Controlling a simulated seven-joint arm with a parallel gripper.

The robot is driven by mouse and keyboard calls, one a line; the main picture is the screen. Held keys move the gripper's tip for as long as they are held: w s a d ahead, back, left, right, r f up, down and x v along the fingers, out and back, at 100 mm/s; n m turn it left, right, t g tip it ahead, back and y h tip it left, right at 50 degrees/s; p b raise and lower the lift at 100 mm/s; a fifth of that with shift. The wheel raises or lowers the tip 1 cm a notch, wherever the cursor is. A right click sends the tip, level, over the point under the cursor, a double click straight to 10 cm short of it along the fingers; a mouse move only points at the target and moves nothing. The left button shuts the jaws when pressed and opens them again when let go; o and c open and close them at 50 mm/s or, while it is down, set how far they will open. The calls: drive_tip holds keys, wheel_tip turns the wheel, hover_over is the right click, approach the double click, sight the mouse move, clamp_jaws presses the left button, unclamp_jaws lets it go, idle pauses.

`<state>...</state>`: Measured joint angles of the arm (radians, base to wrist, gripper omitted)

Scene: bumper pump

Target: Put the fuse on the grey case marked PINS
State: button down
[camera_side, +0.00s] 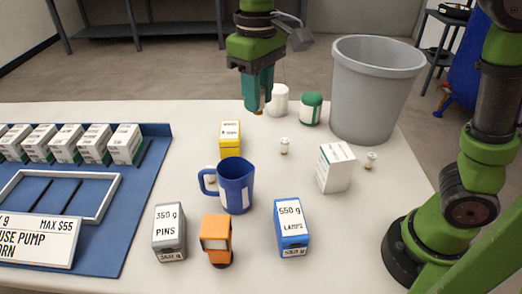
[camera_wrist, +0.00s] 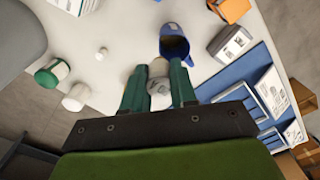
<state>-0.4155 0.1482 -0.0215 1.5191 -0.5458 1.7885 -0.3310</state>
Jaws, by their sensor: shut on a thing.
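My gripper (camera_side: 257,108) is raised above the back of the table, behind the yellow case, its teal fingers pointing down. In the wrist view a small pale thing (camera_wrist: 160,87), which looks like the fuse, sits between the fingers; its details are unclear and the side view barely shows it. The grey case marked PINS (camera_side: 168,237) stands upright at the front of the table, well apart from my gripper, with nothing on its top. It also shows in the wrist view (camera_wrist: 231,43), right of the mug.
The blue mug (camera_side: 236,187) stands between my gripper and the grey case. The orange toy truck (camera_side: 217,238), blue LAMPS case (camera_side: 291,228), yellow case (camera_side: 230,134) and white box (camera_side: 335,168) stand around.

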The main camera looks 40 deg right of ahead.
drive_tip(key=w+a+f+n, duration=0.1)
drive_tip(key=w+a, duration=0.4)
drive_tip(key=a, duration=0.5)
drive_tip(key=n, duration=0.2)
approach(166, 222)
drive_tip(key=shift+m, duration=0.3)
wheel_tip(166, 222, down, 5)
drive_tip(key=shift+s+f, duration=0.1)
drive_tip(key=shift+f, duration=0.05)
drive_tip(key=shift+f, duration=0.15)
drive_tip(key=c, duration=0.9)
unclamp_jaws()
